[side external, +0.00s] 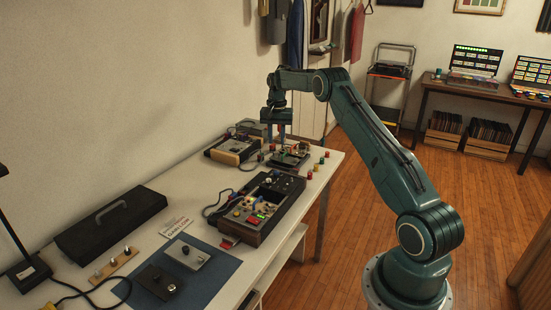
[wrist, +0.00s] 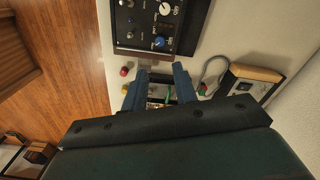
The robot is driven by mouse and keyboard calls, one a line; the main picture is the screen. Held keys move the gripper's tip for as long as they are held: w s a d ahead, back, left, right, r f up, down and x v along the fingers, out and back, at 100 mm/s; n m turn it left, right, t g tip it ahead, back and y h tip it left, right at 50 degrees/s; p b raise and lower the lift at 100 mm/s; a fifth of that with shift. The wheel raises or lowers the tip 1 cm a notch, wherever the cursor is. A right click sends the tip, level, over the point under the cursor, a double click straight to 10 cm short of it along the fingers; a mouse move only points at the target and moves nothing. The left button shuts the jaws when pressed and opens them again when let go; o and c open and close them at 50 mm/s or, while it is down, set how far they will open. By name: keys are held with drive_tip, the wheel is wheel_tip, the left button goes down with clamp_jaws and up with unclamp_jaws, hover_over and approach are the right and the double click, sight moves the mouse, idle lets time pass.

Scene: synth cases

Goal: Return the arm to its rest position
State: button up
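My gripper (side external: 276,137) is at the end of my raised dark green arm, pointing down above the far end of the white table (side external: 150,185). In the wrist view my gripper's two blue fingers (wrist: 159,80) stand apart, with nothing held between them. A small dark device (side external: 290,158) lies on the table below the fingers. It shows partly between them in the wrist view (wrist: 158,92), and the gripper body hides the rest.
A dark control panel with knobs (side external: 263,205) lies nearer on the table, and a wood-sided box (side external: 233,150) stands behind. Small coloured pieces (side external: 316,168) dot the right edge. A black case (side external: 110,222) and blue mat (side external: 180,275) are at the near end. Open floor lies right.

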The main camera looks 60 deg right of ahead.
drive_tip(key=shift+r, duration=0.15)
drive_tip(key=s+a+r+n+t+h, duration=0.1)
drive_tip(key=s+a+r+n, duration=0.25)
drive_tip(key=a+r, duration=0.8)
drive_tip(key=s+a+r+n+t, duration=0.25)
drive_tip(key=s+a+r, duration=0.25)
drive_tip(key=a+r, duration=0.6)
drive_tip(key=s+a+n, duration=0.4)
drive_tip(key=s+a, duration=0.7)
drive_tip(key=s+a+f+n+t, duration=0.1)
drive_tip(key=s+a+f, duration=0.1)
drive_tip(key=s, duration=0.4)
drive_tip(key=s+a+f+n+t+y, duration=0.1)
drive_tip(key=s+a+f+n, duration=0.1)
drive_tip(key=s, duration=0.5)
drive_tip(key=shift+s+a+f+n, duration=0.2)
drive_tip(key=shift+a+f+n, duration=0.1)
drive_tip(key=shift+a, duration=0.25)
drive_tip(key=shift+o, duration=0.2)
drive_tip(key=shift+w+r, duration=0.1)
